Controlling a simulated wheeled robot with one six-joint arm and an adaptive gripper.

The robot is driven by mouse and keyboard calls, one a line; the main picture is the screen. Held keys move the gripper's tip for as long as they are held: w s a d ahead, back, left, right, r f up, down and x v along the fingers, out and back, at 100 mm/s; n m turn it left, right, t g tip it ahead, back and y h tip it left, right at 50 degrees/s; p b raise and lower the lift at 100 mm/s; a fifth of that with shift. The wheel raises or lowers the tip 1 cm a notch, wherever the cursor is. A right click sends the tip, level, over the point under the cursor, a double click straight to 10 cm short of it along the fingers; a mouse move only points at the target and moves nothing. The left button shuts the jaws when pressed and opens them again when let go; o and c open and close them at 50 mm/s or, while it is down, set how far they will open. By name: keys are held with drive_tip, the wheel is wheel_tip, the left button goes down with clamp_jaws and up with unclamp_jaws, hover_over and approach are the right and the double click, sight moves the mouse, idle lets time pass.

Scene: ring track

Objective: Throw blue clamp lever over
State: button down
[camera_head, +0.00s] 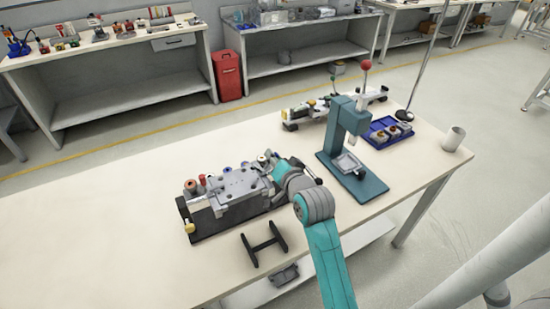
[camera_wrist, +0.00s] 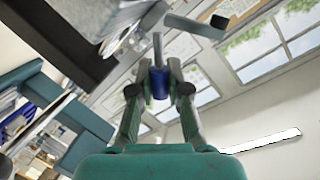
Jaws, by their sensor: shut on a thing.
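The blue clamp lever (camera_wrist: 158,83) shows in the wrist view between my fingertips, with a thin grey rod rising above its blue grip. My gripper (camera_wrist: 159,78) is shut on the blue grip from both sides. In the head view, my gripper and wrist are at the right end of the clamp fixture (camera_head: 238,184), a grey block on a dark base. My wrist hides the lever there. Part of the fixture's dark and grey body appears at the upper left of the wrist view.
A teal press (camera_head: 352,150) with a red-knobbed lever stands right of the fixture. A black H-shaped stand (camera_head: 264,244) lies in front. The table's left part is clear.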

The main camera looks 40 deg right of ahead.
drive_tip(key=c, duration=1.4)
unclamp_jaws()
drive_tip(key=v, duration=1.2)
